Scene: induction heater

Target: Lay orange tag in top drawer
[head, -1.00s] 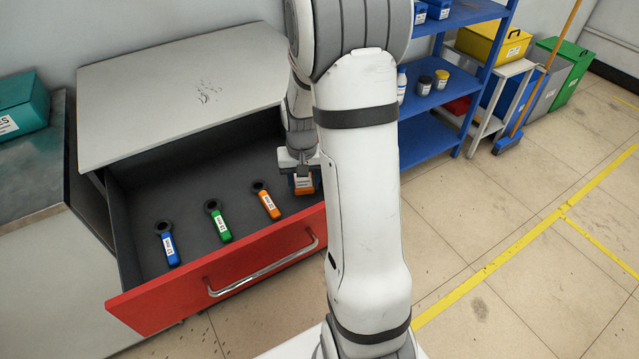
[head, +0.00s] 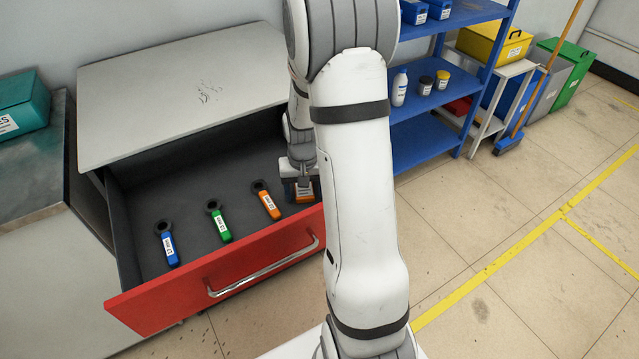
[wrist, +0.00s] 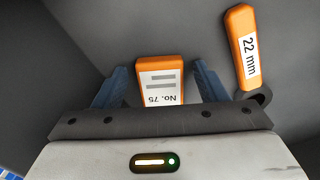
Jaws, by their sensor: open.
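The orange tag (wrist: 159,80), with a white label reading "No. 75", is in the open top drawer, near the drawer's right end. The drawer has a red front (head: 190,290) and a dark grey floor (head: 190,190). My gripper (wrist: 158,76) is open, with its two blue fingers on either side of the tag. A gap shows at the tag's right side; contact on the left is hard to tell. In the head view the tag (head: 304,194) sits low under my gripper, partly hidden by my arm. Whether it rests fully on the floor is hard to tell.
An orange wrench (head: 268,204) marked 22 mm lies just left of the tag. A green wrench (head: 220,224) and a blue wrench (head: 168,247) lie farther left. The grey cabinet top (head: 185,95) overhangs the drawer's back. A blue shelf (head: 425,140) stands right.

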